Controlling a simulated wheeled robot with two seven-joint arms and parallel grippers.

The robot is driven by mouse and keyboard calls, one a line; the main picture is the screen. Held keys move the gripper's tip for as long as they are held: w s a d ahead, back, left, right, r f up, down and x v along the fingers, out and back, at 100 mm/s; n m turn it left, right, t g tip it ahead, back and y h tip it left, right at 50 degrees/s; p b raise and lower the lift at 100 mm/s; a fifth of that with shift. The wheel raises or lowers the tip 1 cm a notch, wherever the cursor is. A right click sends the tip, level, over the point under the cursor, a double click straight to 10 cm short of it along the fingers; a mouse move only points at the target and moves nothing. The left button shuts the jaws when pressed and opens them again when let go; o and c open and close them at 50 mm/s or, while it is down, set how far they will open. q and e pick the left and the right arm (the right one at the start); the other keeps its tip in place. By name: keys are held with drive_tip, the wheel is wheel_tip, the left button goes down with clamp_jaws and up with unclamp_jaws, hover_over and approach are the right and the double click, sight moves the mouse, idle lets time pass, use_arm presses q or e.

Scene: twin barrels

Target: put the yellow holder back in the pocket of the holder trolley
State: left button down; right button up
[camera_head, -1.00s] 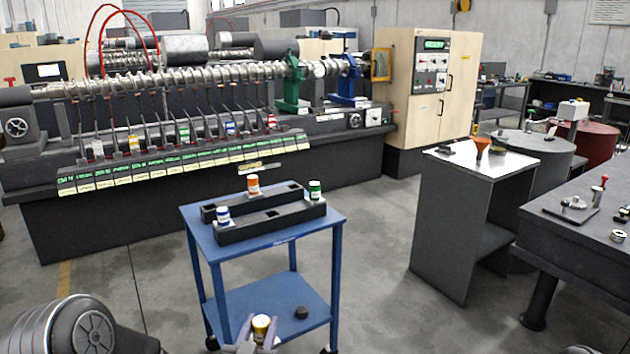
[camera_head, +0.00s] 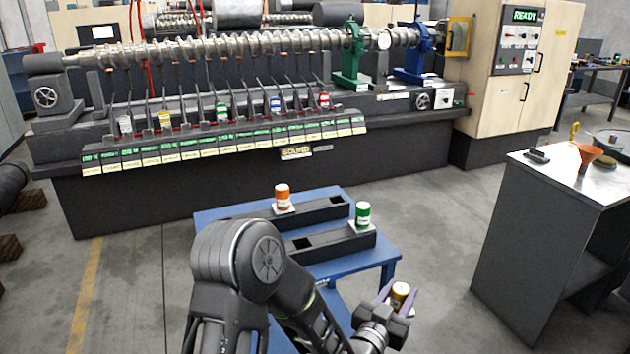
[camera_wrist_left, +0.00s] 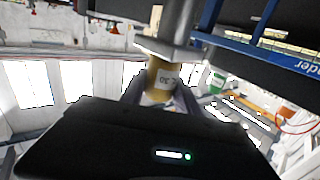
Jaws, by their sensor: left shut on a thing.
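The yellow holder (camera_head: 401,292), with a white label, is held between the fingers of my left gripper (camera_head: 397,297). It also shows in the left wrist view (camera_wrist_left: 155,80), its label upside down. In the head view they appear at the front right corner of the blue holder trolley (camera_head: 362,263). Two dark pocket blocks lie on the trolley. An orange holder (camera_head: 282,195) stands on the rear block and a green holder (camera_head: 363,212) on the front block. An empty square pocket (camera_head: 301,243) shows in the front block. My left arm hides the trolley's left part. My right gripper is out of view.
A long machine (camera_head: 250,190) with a screw shaft and several coloured holders stands behind the trolley. A grey cabinet (camera_head: 545,250) with an orange funnel (camera_head: 590,155) stands at the right. Bare floor lies between the trolley and cabinet.

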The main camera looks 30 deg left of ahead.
use_arm(q)
drive_tip(key=shift+r, duration=0.2)
drive_tip(key=shift+w+a+r, duration=0.1)
drive_tip(key=shift+w+a, duration=0.05)
drive_tip(key=shift+a, duration=0.1)
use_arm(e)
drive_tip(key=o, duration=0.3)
use_arm(q)
drive_tip(key=w+a+r+n+g+y, duration=0.1)
drive_tip(key=a+r+n+y, duration=0.3)
drive_tip(key=a+r, duration=0.4)
drive_tip(key=w+a+r+n+g+y, duration=0.2)
drive_tip(key=a+r+y, duration=0.5)
drive_tip(key=a, duration=1.3)
drive_tip(key=shift+w+a+r+n+g+y, duration=0.15)
drive_tip(key=shift+a+r+n+g+y, duration=0.2)
drive_tip(key=shift+r+n+g, duration=0.4)
drive_tip(key=shift+n, duration=0.25)
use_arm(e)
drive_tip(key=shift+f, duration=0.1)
use_arm(q)
drive_tip(key=shift+f+b, duration=2.55)
drive_tip(key=shift+f, duration=0.3)
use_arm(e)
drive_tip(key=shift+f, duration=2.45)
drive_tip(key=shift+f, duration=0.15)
